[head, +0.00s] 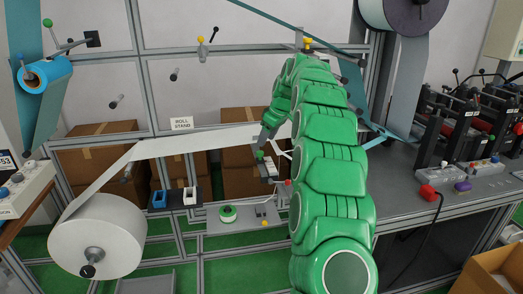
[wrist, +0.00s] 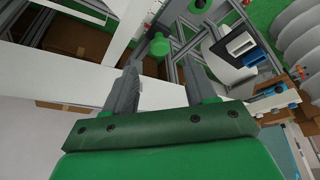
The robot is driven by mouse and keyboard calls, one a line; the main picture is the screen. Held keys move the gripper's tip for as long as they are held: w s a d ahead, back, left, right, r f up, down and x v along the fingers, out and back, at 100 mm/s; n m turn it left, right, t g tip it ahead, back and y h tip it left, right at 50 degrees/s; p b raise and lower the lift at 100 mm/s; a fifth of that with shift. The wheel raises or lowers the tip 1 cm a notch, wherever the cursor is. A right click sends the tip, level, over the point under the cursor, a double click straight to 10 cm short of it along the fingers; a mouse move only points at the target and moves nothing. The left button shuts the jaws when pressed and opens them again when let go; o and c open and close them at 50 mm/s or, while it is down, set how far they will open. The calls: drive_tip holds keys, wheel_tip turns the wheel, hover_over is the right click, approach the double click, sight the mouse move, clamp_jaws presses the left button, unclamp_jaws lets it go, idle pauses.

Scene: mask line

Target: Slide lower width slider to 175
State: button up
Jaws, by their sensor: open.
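My gripper (head: 267,138) hangs from the green arm in front of the white web. In the wrist view its two grey fingers (wrist: 160,66) are apart with nothing between their pads. A green knob (wrist: 160,44) shows just beyond the gap between the fingertips, and a second green knob (wrist: 200,3) is at the top edge. In the head view a green knob (head: 260,155) sits by a small dark plate (head: 266,168) just below the gripper. I cannot tell for sure which knob belongs to the lower width slider. No scale number near 175 is readable.
The white web (head: 215,139) runs from a large roll (head: 98,235) at left, close to the gripper. A blue block (head: 159,198) and a white block (head: 190,195) stand on a dark rail.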

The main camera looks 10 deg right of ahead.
sight(260, 152)
drive_tip(key=x, duration=0.6)
drive_tip(key=shift+w+a+f, duration=0.1)
drive_tip(key=shift+f, duration=0.25)
drive_tip(key=shift+c, duration=0.3)
clamp_jaws()
